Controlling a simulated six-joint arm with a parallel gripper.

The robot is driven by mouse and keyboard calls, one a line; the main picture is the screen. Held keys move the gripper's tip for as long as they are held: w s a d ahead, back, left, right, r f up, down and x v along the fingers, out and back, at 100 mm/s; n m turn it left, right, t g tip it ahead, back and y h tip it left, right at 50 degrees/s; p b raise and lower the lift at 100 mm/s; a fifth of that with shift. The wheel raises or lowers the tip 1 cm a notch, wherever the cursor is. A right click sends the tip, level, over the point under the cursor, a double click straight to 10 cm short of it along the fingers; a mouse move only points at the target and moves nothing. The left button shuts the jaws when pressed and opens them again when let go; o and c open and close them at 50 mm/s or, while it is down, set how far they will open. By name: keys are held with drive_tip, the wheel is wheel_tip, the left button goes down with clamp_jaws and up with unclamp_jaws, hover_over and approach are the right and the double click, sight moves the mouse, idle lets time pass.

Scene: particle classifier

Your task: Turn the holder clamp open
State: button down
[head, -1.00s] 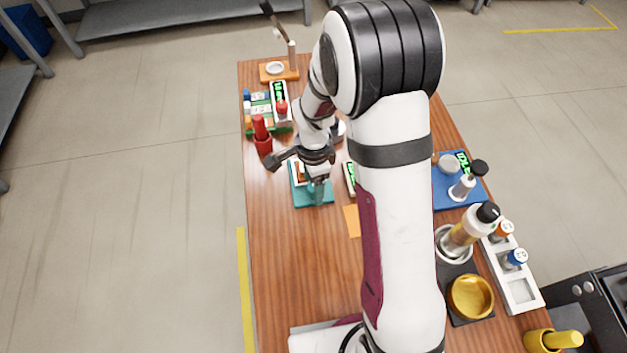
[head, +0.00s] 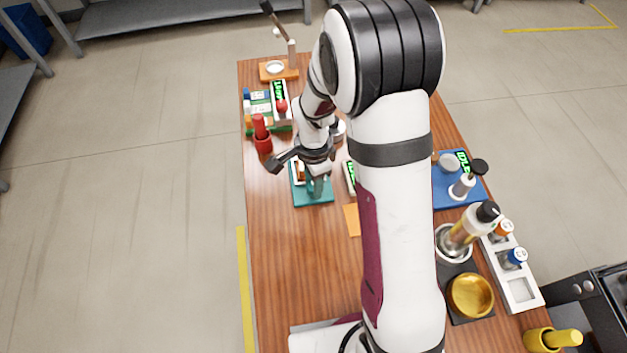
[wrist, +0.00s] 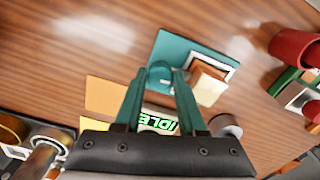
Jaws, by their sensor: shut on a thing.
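The holder is a teal base (head: 312,200), near the middle of the table in the head view; it also shows in the wrist view (wrist: 185,43). On the base are a rounded teal clamp piece (wrist: 160,72) and a tan and cream block (wrist: 208,82) beside it. My gripper (wrist: 163,76) is over the base with its fingertips on both sides of the teal clamp piece, shut on it. In the head view my gripper (head: 317,184) points down and hides much of the holder. I cannot tell the clamp's angle.
A display panel reading IDLE (wrist: 158,122) and an orange card (head: 352,220) lie close beside the holder. A red cup-like holder (head: 263,142) stands to the upper left. Bottles and a gold bowl (head: 470,297) are at the right. The table's lower left is clear.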

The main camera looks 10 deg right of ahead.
drive_tip(key=n, duration=1.3)
drive_tip(key=shift+n, duration=2)
drive_tip(key=c, duration=0.5)
unclamp_jaws()
